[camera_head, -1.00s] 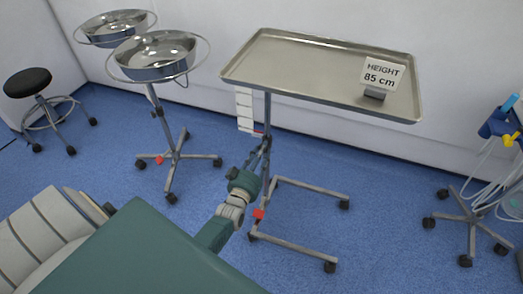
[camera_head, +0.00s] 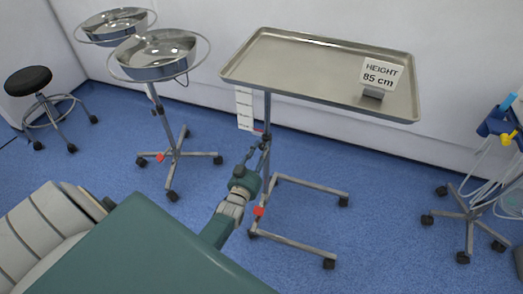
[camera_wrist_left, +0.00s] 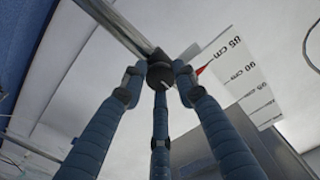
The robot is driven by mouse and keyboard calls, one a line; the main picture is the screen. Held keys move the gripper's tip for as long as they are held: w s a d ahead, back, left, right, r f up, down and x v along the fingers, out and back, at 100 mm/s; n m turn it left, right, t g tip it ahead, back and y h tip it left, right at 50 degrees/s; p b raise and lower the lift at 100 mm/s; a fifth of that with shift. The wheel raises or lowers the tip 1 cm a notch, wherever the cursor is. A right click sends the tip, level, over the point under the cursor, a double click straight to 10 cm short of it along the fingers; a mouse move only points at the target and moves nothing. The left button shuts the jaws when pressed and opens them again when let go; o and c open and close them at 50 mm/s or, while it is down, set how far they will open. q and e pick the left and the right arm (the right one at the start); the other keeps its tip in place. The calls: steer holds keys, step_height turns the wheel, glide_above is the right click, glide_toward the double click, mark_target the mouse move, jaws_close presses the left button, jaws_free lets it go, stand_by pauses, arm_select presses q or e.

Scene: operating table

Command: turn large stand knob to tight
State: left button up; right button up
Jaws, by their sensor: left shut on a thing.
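The large stand has a steel tray (camera_head: 330,75) on a grey post (camera_head: 267,112). In the left wrist view its dark round knob (camera_wrist_left: 160,76), with a small white mark, sits against the steel post (camera_wrist_left: 118,28). My left gripper (camera_wrist_left: 158,84) has its blue fingers closed around the knob. In the head view my left gripper (camera_head: 264,144) is at the post below the tray; the knob is too small to make out there. A white height scale (camera_wrist_left: 238,75) hangs beside the post, with a red pointer near its 85 cm end. My right gripper is out of view.
A sign (camera_head: 382,75) reading "HEIGHT 85 cm" stands on the tray. A double-bowl stand (camera_head: 155,55) and a stool (camera_head: 28,82) are at left. A wheeled stand with cables (camera_head: 470,215) is at right.

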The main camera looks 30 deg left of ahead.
arm_select(q)
steer(key=shift+s+d+f, duration=0.1)
steer(key=shift+f, duration=0.25)
steer(key=o, duration=1.1)
steer(key=shift+o, duration=0.2)
steer(key=v, duration=1.2)
steer(key=shift+r, duration=0.1)
